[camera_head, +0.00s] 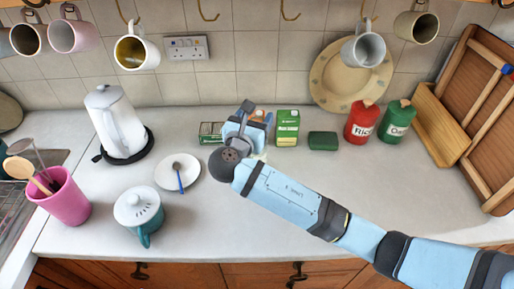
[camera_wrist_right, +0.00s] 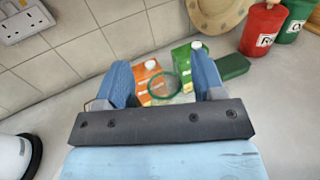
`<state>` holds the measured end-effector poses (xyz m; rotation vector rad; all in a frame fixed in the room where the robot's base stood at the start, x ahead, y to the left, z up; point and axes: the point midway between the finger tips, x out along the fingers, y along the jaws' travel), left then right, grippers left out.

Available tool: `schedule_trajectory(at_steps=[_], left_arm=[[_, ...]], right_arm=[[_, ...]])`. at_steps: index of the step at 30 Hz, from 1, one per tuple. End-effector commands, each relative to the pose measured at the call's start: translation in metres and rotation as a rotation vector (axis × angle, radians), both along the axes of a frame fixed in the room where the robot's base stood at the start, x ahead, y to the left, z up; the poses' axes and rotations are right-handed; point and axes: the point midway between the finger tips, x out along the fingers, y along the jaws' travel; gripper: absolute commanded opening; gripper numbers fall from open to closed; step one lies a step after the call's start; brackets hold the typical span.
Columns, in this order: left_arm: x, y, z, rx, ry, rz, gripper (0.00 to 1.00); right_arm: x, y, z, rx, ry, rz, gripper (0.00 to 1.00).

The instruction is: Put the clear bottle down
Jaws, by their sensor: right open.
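The clear bottle (camera_wrist_right: 163,88) shows in the right wrist view as a see-through round shape with a green ring, seen from above. It stands on the worktop between the two blue fingers of my right gripper (camera_wrist_right: 161,75). The fingers are open, with a gap visible on each side of the bottle. In the head view my right gripper (camera_head: 248,122) is low over the back of the worktop, and it and the wrist hide most or all of the bottle. My left gripper is not in view.
An orange carton (camera_wrist_right: 147,75) and a green carton (camera_head: 287,127) stand just behind the bottle. A dark green block (camera_head: 323,141), red tin (camera_head: 361,121) and green tin (camera_head: 396,121) are to the right. A saucer (camera_head: 190,163) is left. The worktop's front right is clear beyond my arm.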

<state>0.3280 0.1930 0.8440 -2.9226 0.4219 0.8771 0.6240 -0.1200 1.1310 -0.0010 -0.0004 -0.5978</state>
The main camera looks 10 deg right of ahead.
Motion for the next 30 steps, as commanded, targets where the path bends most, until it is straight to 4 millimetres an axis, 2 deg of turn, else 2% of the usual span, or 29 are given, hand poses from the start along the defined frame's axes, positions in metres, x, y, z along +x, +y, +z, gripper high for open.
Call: schedule_trajectory(at_steps=[5, 12, 20, 21, 30], left_arm=[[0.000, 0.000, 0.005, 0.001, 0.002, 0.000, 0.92], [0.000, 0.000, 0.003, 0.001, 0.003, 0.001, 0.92], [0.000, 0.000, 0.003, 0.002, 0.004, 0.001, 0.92], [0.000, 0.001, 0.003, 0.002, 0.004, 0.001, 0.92], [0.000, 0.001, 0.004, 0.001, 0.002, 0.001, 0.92]], right_arm=[[0.020, -0.016, 0.001, -0.002, 0.000, -0.001, 0.63], [0.022, -0.017, -0.001, 0.001, 0.001, 0.000, 0.63], [0.022, -0.017, -0.001, 0.001, 0.001, 0.000, 0.03], [0.022, -0.017, 0.000, 0.001, 0.001, 0.000, 0.00], [0.022, -0.016, 0.002, 0.001, 0.001, 0.000, 0.00]])
